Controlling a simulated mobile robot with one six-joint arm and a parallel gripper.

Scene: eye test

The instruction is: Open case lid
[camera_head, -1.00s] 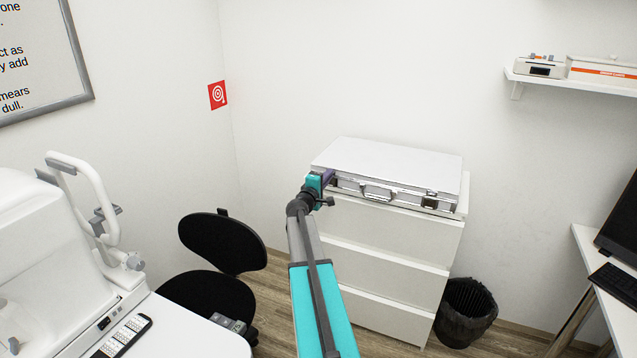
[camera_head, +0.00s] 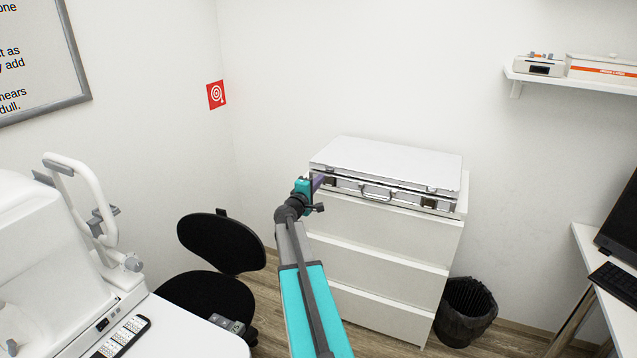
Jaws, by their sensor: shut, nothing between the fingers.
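A silver-white case (camera_head: 388,163) lies flat on top of a white drawer cabinet, its front with the handle (camera_head: 376,192) facing me. A thin dark line runs between its lid and base along the front, and the lid looks down or barely raised. A latch (camera_head: 429,203) shows at the right of the front. My arm partly hides the cabinet's left side.
The white drawer cabinet (camera_head: 385,265) carries the case. A black chair (camera_head: 222,243) stands to the left of my arm, and a black bin (camera_head: 466,312) to the right of the cabinet. A wall shelf (camera_head: 570,81) is at upper right. Space above the case is clear.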

